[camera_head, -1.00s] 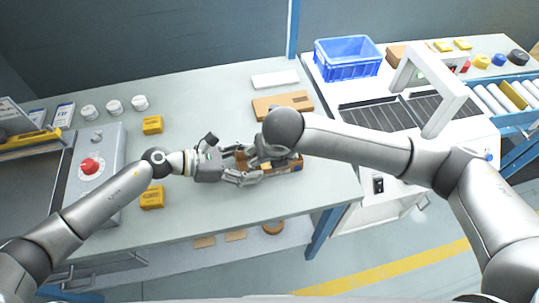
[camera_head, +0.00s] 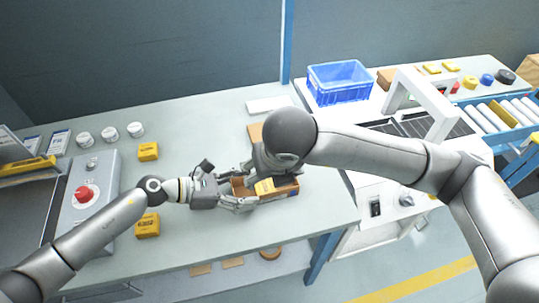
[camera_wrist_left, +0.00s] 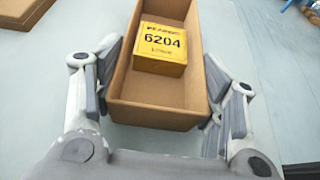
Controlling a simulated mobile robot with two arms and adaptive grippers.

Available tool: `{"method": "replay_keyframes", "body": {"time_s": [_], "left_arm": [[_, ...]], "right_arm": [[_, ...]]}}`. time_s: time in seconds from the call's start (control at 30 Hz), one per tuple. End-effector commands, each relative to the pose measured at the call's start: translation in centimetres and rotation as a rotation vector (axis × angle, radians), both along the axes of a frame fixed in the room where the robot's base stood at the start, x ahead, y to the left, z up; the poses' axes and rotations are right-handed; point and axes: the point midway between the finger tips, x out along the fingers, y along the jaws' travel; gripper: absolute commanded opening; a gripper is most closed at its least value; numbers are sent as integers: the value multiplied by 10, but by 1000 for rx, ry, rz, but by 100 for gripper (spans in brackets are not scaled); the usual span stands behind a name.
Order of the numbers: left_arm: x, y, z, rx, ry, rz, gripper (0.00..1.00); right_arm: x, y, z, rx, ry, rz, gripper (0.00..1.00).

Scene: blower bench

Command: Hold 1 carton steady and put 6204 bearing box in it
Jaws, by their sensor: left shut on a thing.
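The open brown carton (camera_head: 284,191) stands on the bench, partly hidden by my right arm in the head view. My left gripper (camera_head: 241,194) is shut on its near end, with one finger against each side wall in the left wrist view (camera_wrist_left: 160,108). The yellow 6204 bearing box (camera_wrist_left: 160,48) is inside the carton's outline, label facing up; it also shows in the head view (camera_head: 264,187). I cannot tell whether it rests on the carton floor. My right gripper (camera_head: 284,178) is over the carton, mostly hidden behind its own wrist; its fingers cannot be made out.
Two yellow boxes (camera_head: 148,151) (camera_head: 147,225) lie left of the carton. A control box with a red button (camera_head: 84,195) stands farther left. A flat brown carton (camera_head: 255,133) lies behind my right wrist. A blue crate (camera_head: 340,82) stands at the back right.

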Motion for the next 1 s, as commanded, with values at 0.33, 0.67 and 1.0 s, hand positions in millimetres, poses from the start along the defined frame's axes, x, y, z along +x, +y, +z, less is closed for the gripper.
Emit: {"method": "replay_keyframes", "body": {"time_s": [0.33,0.67,1.0], "left_arm": [[0,0,0,0,0,0,89],[-2,8,2,2,0,1,89],[-17,69,27,3,3,3,89]], "right_arm": [[0,0,0,0,0,0,73],[0,0,0,0,0,0,73],[0,0,0,0,0,0,73]]}}
